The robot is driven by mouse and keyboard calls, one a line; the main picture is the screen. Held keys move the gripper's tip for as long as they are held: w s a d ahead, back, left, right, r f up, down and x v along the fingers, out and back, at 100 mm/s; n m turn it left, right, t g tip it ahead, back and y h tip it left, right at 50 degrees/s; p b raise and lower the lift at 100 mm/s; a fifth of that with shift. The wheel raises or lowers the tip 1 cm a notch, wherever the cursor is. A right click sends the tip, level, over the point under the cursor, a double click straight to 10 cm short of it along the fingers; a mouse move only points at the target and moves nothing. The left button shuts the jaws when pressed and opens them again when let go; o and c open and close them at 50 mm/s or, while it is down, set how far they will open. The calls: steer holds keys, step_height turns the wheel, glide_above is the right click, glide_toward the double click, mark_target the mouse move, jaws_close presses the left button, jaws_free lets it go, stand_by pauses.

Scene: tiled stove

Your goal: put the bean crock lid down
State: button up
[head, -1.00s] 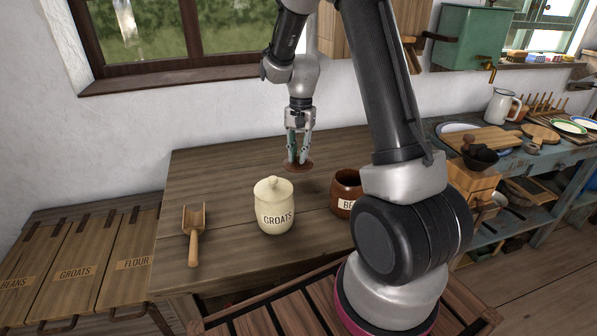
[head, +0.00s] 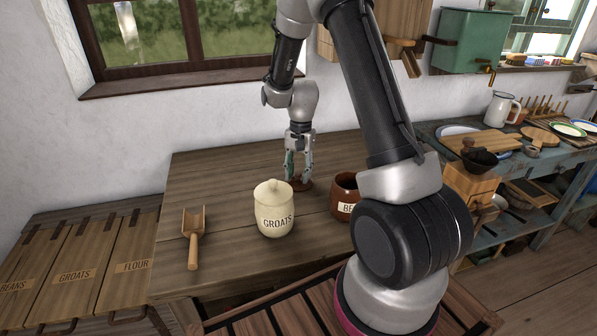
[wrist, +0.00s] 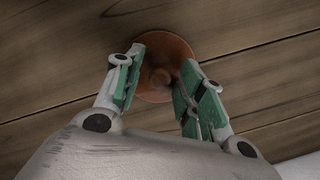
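The bean crock lid (head: 301,186) is a round reddish-brown disc with a small knob. It lies on the wooden table behind the groats crock, and it also shows in the wrist view (wrist: 160,50). My gripper (head: 298,179) points down over it. In the wrist view my gripper (wrist: 160,88) has its green-padded fingers apart on either side of the knob, with a gap showing at each side. The brown bean crock (head: 345,188) stands open to the right of the lid, partly hidden by my arm.
The cream lidded groats crock (head: 274,212) stands in front of the lid. A wooden scoop (head: 193,238) lies at the table's left. The table (head: 215,170) is clear at the back left. Labelled bins (head: 75,270) stand left of it, and a crowded blue bench (head: 560,150) stands right.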

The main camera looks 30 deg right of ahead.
steer(key=s+r+n+t, duration=0.1)
steer(key=s+r, duration=0.1)
steer(key=r, duration=0.8)
steer(key=s+r+n, duration=0.1)
steer(key=s+r, duration=0.1)
steer(key=r, duration=0.8)
steer(key=s+r+n+t, duration=0.2)
steer(key=s+r+n, duration=0.1)
steer(key=s, duration=0.8)
steer(key=s+r+n+t+h, duration=0.1)
steer(key=s+r+n, duration=0.3)
steer(key=s, duration=0.7)
steer(key=shift+s+r+t, duration=0.25)
steer(key=shift+r+t, duration=0.05)
steer(key=shift+t, duration=0.3)
steer(key=shift+d, duration=0.1)
steer(key=shift+c, duration=0.5)
